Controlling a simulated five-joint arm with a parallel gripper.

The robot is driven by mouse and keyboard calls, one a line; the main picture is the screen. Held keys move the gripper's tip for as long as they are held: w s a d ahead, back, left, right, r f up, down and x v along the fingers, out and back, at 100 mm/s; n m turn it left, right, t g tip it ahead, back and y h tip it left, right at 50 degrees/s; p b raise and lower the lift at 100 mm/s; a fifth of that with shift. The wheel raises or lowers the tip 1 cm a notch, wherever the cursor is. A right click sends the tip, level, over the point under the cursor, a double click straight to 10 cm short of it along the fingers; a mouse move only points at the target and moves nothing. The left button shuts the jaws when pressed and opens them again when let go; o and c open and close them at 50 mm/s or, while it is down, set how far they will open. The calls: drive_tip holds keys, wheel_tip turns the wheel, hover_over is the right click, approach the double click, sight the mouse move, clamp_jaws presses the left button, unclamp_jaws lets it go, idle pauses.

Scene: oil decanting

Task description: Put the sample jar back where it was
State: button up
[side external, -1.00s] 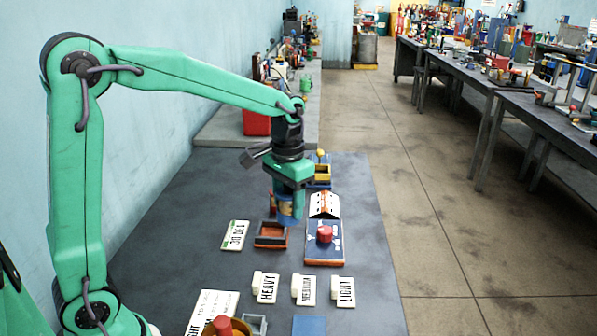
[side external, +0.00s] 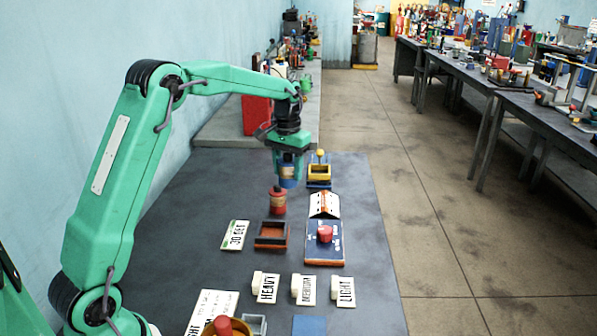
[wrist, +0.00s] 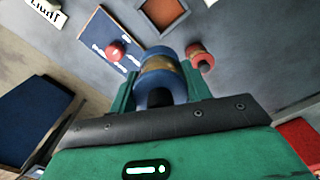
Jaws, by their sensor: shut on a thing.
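My gripper (side external: 289,172) is shut on a blue jar with a tan band (side external: 288,171), likely the sample jar. The jar (wrist: 160,78) sits between my fingers in the wrist view. It appears held above the dark table, behind a red jar (side external: 277,202); the exact height is hard to tell. The red jar also shows in the wrist view (wrist: 200,55), beside the held jar. A brown open square frame (side external: 257,243) lies nearer the camera, empty. A blue board (side external: 325,256) with a red knob (side external: 325,234) stands to its right.
A white hinged piece (side external: 324,205) is behind the board. Label blocks HEAVY (side external: 267,288), MEDIUM (side external: 304,290) and LIGHT (side external: 344,291) line the front. A white card (side external: 235,235) lies left of the frame.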

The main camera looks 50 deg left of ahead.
drive_tip(key=w+a+f+n, duration=0.2)
drive_tip(key=a+f, duration=0.1)
drive_tip(key=a, duration=0.6)
drive_tip(key=w+a+f+n, duration=0.1)
drive_tip(key=a+f, duration=0.1)
drive_tip(key=a, duration=0.6)
drive_tip(key=shift+f, duration=2.6)
drive_tip(key=shift+f, duration=0.1)
drive_tip(key=shift+f, duration=2.4)
drive_tip(key=shift+f, duration=0.1)
drive_tip(key=o, duration=0.9)
